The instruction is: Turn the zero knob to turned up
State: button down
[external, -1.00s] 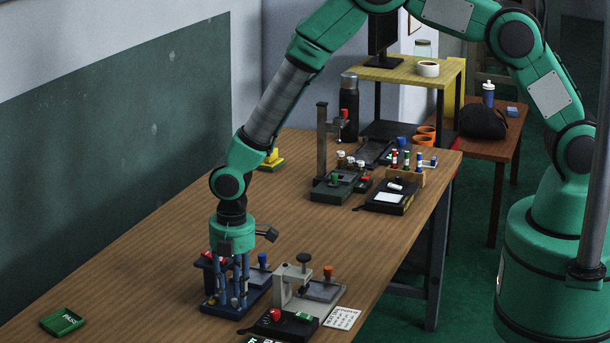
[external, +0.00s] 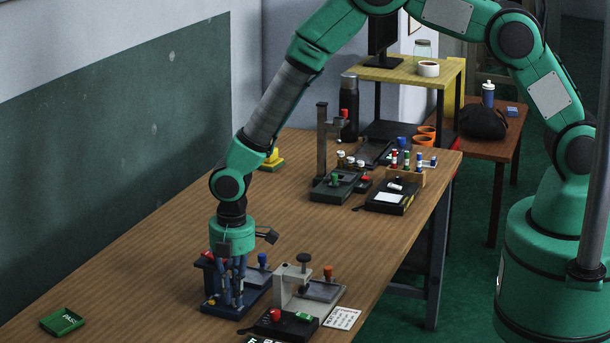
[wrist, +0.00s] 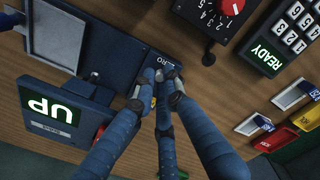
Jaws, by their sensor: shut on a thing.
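The dark blue device (external: 258,285) stands on the near part of the table. My gripper (external: 232,303) points down over its front left part, with its blue fingers drawn together. In the wrist view, the three fingertips (wrist: 163,82) meet around the small grey zero knob (wrist: 160,74), beside the label ZERO. The fingers hide most of the knob, so its pointer cannot be made out. A display on the device (wrist: 50,110) shows green-backed letters that read UP.
A grey device (external: 290,293) with a black knob stands close on the right. A green PASS tray (external: 62,321) lies at left. The table's middle is clear.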

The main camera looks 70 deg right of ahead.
jog(key=m+b, duration=0.1)
jog(key=m, duration=0.2)
jog(key=shift+m, duration=1.9)
jog(key=c, duration=1.8)
grip_release()
notch_tip(320, 180, up, 12)
jog(key=shift+a, duration=0.2)
